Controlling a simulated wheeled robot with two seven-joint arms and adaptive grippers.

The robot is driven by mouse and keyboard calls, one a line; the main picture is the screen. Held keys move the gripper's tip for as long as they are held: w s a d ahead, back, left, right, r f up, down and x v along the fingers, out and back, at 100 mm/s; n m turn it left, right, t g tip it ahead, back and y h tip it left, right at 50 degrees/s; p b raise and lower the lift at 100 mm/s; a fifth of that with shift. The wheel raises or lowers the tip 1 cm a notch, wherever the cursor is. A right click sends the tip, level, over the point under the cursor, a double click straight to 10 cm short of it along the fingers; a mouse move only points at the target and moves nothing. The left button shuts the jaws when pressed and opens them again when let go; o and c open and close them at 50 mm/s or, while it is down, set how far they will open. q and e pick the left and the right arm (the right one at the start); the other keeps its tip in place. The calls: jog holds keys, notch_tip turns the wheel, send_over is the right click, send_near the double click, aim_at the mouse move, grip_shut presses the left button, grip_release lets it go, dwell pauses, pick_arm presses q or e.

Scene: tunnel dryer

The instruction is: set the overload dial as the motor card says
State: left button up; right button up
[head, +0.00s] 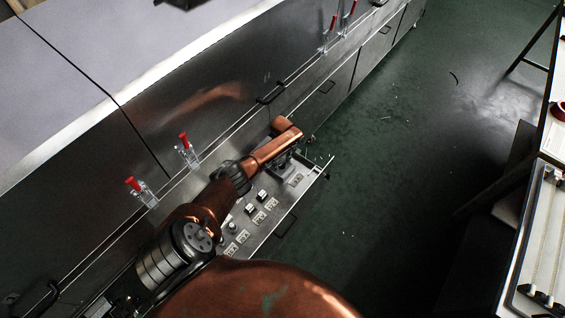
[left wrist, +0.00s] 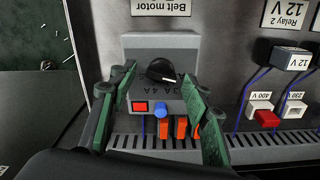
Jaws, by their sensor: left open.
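The overload unit (left wrist: 140,55) is a grey box in the left wrist view, under an upside-down "Belt motor" label (left wrist: 165,8). Its black dial (left wrist: 160,71) has a white mark pointing to the lower right of the picture. Scale marks, including 4 A, show below it, partly hard to read. A red button (left wrist: 140,107) and a blue button (left wrist: 161,110) sit below the scale. My left gripper (left wrist: 157,84) is open, its green-padded fingers on either side of the dial. In the head view my left gripper (head: 296,152) is over the panel and hides most of the unit. No motor card is readable.
The open panel (head: 252,239) carries several small devices beside the steel dryer wall (head: 200,105). Relays with blue wires, such as the 12 V one (left wrist: 291,57), stand right of the unit. Red-handled clamps (head: 187,150) stick out nearby. Green floor (head: 400,150) is open to the right.

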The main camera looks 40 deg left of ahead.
pick_arm(q)
jog(key=c, duration=1.2)
jog(key=shift+o, duration=0.2)
